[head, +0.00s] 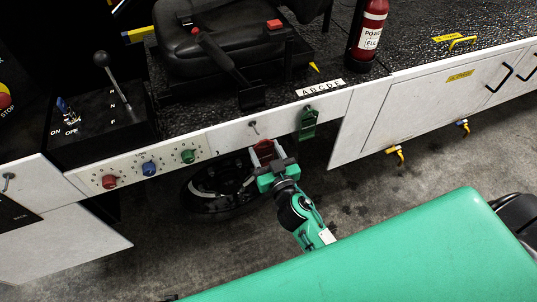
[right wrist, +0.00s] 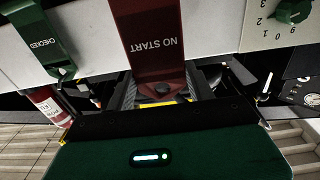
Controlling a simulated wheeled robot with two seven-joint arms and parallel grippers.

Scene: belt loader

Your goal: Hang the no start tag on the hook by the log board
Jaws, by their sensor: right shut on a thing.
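My right gripper (head: 265,160) is shut on the red no start tag (head: 264,149), just in front of the white panel under the seat. In the right wrist view the tag (right wrist: 158,40) reads NO START and is held between the fingers (right wrist: 160,92). A bare small hook (head: 253,127) sits on the panel just above the tag. The tag's upper end is cut off in the wrist view, so I cannot tell there whether it touches a hook. Another hook (head: 8,180) is at the far left. My left gripper is out of view.
A green CHECKED tag (head: 308,123) hangs right of the bare hook. Coloured knobs (head: 149,168) are on the panel to the left. A lever (head: 113,75), a seat (head: 210,40) and a fire extinguisher (head: 371,30) stand above. Floor (head: 360,190) is open to the right.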

